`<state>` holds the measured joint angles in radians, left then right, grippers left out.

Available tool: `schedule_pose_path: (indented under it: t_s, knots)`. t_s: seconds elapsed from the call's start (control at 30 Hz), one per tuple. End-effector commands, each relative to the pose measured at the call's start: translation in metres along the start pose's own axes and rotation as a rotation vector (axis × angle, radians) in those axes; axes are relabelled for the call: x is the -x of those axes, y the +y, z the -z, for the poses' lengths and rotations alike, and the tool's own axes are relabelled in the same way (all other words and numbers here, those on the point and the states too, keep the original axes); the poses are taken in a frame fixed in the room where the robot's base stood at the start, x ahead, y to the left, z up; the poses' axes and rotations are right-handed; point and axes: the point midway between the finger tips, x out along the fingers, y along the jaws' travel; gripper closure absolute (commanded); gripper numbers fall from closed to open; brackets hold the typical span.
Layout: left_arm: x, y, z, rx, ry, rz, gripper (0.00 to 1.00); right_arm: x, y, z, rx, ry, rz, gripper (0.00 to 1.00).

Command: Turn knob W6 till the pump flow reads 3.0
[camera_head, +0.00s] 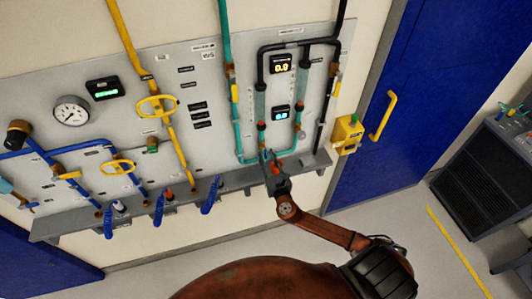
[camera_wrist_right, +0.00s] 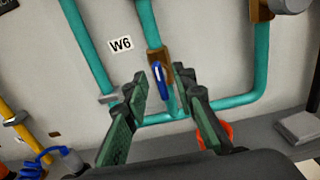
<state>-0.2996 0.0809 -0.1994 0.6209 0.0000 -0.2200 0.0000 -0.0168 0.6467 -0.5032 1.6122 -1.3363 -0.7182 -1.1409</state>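In the right wrist view a white label W6 (camera_wrist_right: 121,44) is on the grey panel, left of a teal pipe. Beside it, a slim blue knob (camera_wrist_right: 159,78) sits at a brass-coloured fitting (camera_wrist_right: 158,60) on that pipe. My right gripper (camera_wrist_right: 160,80) is open, one finger on each side of the blue knob; I cannot tell whether either touches it. In the head view my right gripper (camera_head: 268,158) is at the lower teal piping and hides the knob. A display (camera_head: 281,64) above shows yellow digits, 0.0 or 0.9. My left gripper is not in view.
A second small display (camera_head: 281,112) is below the first. A grey ledge (camera_head: 240,184) runs under the panel, with several blue handles (camera_head: 211,195). A red-orange part (camera_wrist_right: 222,134) is behind my right finger. A yellow box (camera_head: 347,134) and blue door (camera_head: 420,90) are to the right.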

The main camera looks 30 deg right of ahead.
Motion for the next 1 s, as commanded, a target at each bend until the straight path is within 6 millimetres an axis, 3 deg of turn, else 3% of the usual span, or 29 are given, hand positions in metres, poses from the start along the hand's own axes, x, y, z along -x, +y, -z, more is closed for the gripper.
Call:
schedule_pose_path:
  t_s: [0.2, 0.5, 0.83, 1.0]
  knots:
    - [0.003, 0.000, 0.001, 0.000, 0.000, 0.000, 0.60, -0.018, 0.000, 0.000, -0.001, 0.001, 0.000, 0.75]
    - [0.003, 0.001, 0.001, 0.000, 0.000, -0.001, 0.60, -0.020, 0.000, 0.001, -0.002, 0.002, 0.000, 0.76]
    - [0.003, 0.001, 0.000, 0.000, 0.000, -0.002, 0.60, -0.020, 0.000, 0.001, -0.002, 0.002, 0.000, 0.99]
    - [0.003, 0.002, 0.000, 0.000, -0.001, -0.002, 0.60, -0.020, 0.000, 0.001, -0.002, 0.002, 0.000, 1.00]
